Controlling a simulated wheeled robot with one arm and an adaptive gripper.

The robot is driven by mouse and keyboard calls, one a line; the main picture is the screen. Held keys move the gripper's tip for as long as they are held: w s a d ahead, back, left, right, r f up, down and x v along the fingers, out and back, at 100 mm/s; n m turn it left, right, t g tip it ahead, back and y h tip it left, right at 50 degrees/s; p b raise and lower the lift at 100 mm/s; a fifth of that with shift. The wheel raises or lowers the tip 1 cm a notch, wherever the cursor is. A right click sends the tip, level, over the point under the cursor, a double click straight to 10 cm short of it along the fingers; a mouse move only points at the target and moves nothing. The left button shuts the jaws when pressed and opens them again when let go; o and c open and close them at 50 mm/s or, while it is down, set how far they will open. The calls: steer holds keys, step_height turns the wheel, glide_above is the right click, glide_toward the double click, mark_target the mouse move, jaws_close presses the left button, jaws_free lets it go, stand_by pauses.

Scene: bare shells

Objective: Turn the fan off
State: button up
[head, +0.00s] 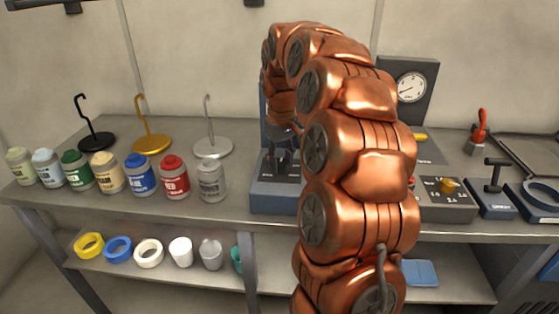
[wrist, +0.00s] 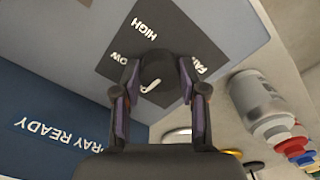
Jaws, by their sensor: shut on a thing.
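The fan's dark round knob (wrist: 157,72) sits on a black label plate (wrist: 185,38) in the wrist view. The plate reads HIGH and LOW, upside down, with part of FAN showing. A white mark lies on the knob's near side; a word beside it may be covered. My gripper (wrist: 158,82) is shut on the knob, one finger on each side. In the head view the blue-grey fan unit (head: 265,200) stands on the bench, partly behind my copper arm. My gripper is hard to make out there.
Several paint jars (head: 140,174) line the bench to the left, with hook stands (head: 212,147) behind them. Right of my arm are a gauge (head: 411,87), a grey control box (head: 460,208) and a blue device (head: 492,205). Tape rolls and cups fill the lower shelf.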

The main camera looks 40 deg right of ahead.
mark_target(280, 162)
steer(key=shift+w+n, duration=0.1)
steer(key=shift+n, duration=0.3)
steer(key=o, duration=1.2)
steer(key=shift+c, duration=0.2)
step_height(280, 162, up, 12)
stand_by(0.6)
